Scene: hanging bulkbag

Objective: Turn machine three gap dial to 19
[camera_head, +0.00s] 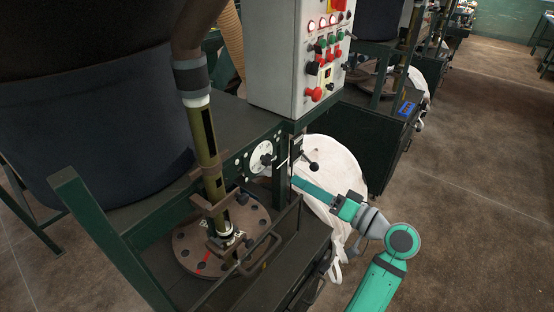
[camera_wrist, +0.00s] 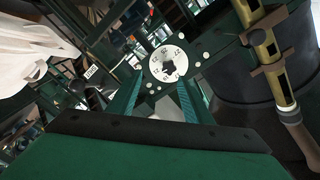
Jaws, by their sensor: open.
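The gap dial is a round white plate (camera_head: 260,161) with dark marks and a dark knob (camera_head: 267,159) at its centre, on the green frame below the control box. In the wrist view the dial (camera_wrist: 178,52) faces me with printed numbers around its rim, too small to read surely. Its dark knob (camera_wrist: 168,67) shows beyond and between my fingertips. My gripper (camera_wrist: 160,84) is open and empty, its two teal fingers either side of the line to the knob. In the head view my gripper (camera_head: 297,181) is right of the dial, apart from it.
A black-ball lever (camera_head: 314,167) stands right of the dial, close to my gripper. A control box (camera_head: 290,60) with coloured buttons is above. A vertical tube (camera_head: 207,150) and a round bolted plate (camera_head: 190,247) are at left. A white bag (camera_head: 335,160) hangs behind my arm.

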